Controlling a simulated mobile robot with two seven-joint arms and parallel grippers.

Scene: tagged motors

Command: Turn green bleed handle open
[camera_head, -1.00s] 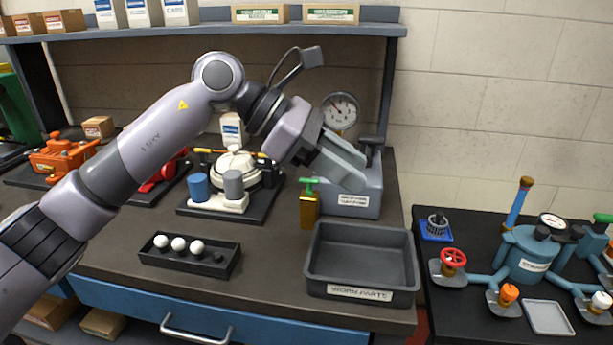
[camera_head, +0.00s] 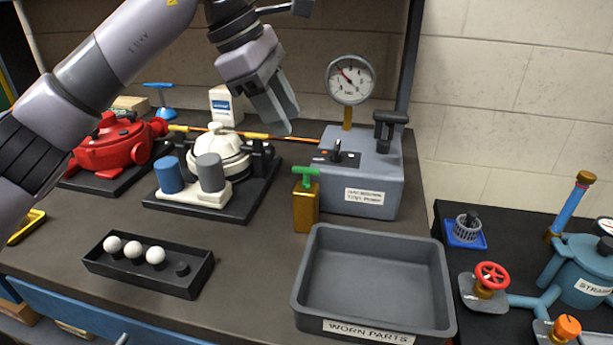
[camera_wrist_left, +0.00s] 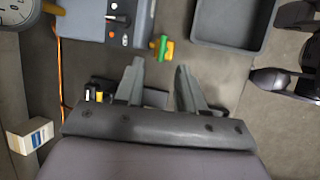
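The green bleed handle (camera_head: 306,175) is a T-shaped grip on top of a gold block (camera_head: 306,208), beside the grey gauge unit (camera_head: 385,182). It also shows in the left wrist view (camera_wrist_left: 163,46), just beyond the fingertips. My left gripper (camera_head: 282,118) is above and slightly left of the handle in the head view, pointing down, apart from it. The left wrist view shows its two fingers (camera_wrist_left: 160,68) spread with nothing between them.
The grey worn parts tray (camera_head: 372,285) is right of and in front of the block. The gauge (camera_head: 350,80) stands behind. A white-topped device (camera_head: 218,150) is at left. A dark rack with white balls (camera_head: 148,262) lies in front. Bench between rack and tray is clear.

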